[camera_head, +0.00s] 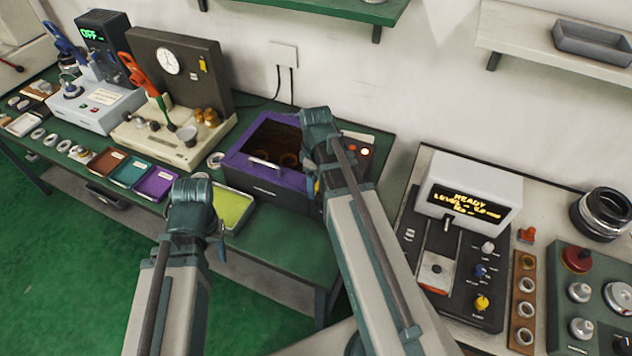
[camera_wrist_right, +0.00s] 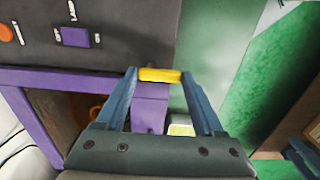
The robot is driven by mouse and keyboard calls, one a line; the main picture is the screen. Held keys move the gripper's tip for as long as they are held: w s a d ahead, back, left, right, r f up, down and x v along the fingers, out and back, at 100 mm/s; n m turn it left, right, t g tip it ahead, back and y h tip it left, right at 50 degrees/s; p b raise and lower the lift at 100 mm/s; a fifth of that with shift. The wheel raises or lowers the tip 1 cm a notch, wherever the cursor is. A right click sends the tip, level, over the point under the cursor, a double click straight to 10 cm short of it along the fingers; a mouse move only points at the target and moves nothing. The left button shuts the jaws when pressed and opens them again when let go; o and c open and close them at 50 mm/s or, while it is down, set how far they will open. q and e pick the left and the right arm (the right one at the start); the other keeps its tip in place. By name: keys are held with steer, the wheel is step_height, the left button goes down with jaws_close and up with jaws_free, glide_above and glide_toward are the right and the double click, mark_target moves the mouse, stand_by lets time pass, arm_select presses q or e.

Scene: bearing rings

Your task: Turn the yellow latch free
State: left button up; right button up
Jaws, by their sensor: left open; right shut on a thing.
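The yellow latch (camera_wrist_right: 160,75) is a short yellow bar beside the purple-rimmed box. In the right wrist view my right gripper (camera_wrist_right: 159,76) is shut on it, one blue fingertip at each end. In the head view my right forearm and wrist cover most of the latch. The box's purple rim (camera_head: 240,160) surrounds a dark, open interior with orange-brown rings at the bottom. Its rim also shows in the right wrist view (camera_wrist_right: 150,108). My left gripper (camera_head: 218,241) is open in front of the bench near the yellow-green tray, mostly hidden behind its own wrist.
The yellow-green tray (camera_head: 233,209) lies at the bench's front edge. Brown, teal and purple trays (camera_head: 155,184) are to its left. A control panel with lit lamps (camera_head: 363,152) adjoins the box at right. A machine with a READY display (camera_head: 470,190) stands further right.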

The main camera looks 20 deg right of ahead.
stand_by(0.3)
steer(key=o, duration=1.4)
steer(key=shift+r, duration=0.1)
step_height(320, 180, up, 14)
steer(key=p, duration=1.3)
steer(key=shift+f+p, duration=0.2)
steer(key=shift+p, duration=0.2)
